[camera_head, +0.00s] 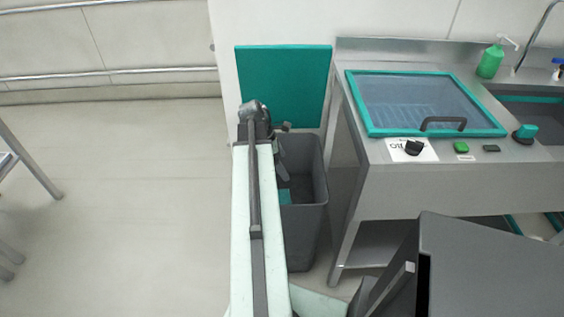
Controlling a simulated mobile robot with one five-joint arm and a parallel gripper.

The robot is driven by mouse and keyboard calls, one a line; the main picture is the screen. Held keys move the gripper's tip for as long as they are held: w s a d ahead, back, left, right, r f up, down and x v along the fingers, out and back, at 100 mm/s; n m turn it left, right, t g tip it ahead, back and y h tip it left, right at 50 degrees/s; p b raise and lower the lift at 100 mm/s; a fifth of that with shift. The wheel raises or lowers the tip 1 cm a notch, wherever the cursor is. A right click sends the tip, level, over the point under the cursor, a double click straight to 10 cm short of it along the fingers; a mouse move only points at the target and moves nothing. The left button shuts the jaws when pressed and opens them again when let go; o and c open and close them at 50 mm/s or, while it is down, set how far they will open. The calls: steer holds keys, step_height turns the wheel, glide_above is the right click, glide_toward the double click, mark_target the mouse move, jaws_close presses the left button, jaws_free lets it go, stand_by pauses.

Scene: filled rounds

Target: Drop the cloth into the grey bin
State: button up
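The grey bin (314,171) stands on the floor against the left side of the steel counter, with its open top facing up. My arm reaches forward over its left part and hides that side. My gripper (282,172) is small and dark, pointing down at the bin's mouth, partly hidden by my arm. Whether its fingers are open or shut does not show. A small teal patch (284,196), perhaps the cloth, shows inside the bin below the gripper. Its lower left is hidden, and I cannot tell whether it touches the gripper.
A teal panel (285,62) is on the wall behind the bin. The steel counter (440,180) at right carries a teal-framed clear lid (425,95), a green bottle (490,62) and a sink. A dark grey box-like shape fills the lower right.

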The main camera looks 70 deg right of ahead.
steer(key=p+v, duration=0.7)
steer(key=v, duration=0.1)
steer(key=shift+f, duration=0.1)
stand_by(0.5)
